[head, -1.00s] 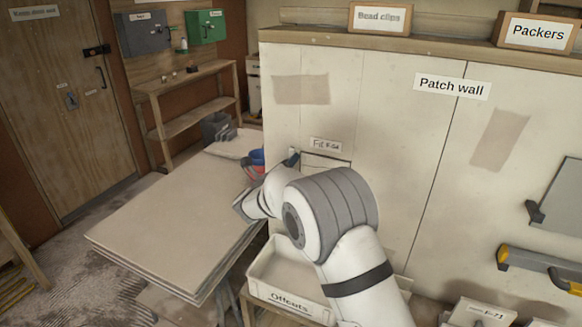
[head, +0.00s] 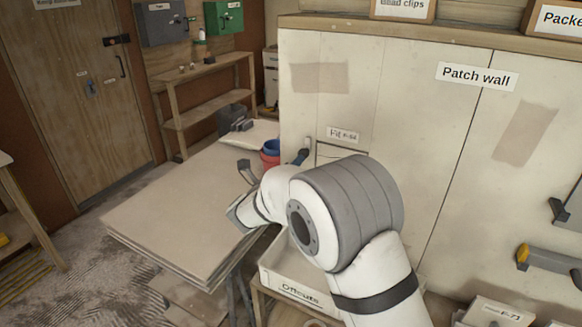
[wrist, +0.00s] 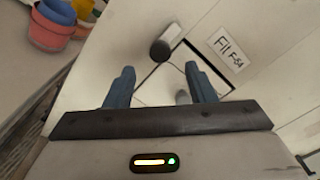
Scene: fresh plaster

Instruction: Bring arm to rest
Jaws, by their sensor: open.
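My gripper (wrist: 161,84) shows in the wrist view with its two blue fingers apart and nothing held between them. Beyond the fingers is the pale patch wall (wrist: 275,85) with thin panel seams and a label reading "Fit F-54" (wrist: 230,47). A pale cylinder with a black end (wrist: 164,46) sticks out just past the fingertips, apart from them. In the head view my white and grey arm reaches toward the patch wall (head: 415,130).
A stack of boards (head: 180,215) lies left of my arm, with red and blue buckets (head: 270,152) at its far end. An offcuts bin (head: 280,280) stands below my arm. A yellow-ended tool (head: 545,260) hangs at right. Open floor lies at left.

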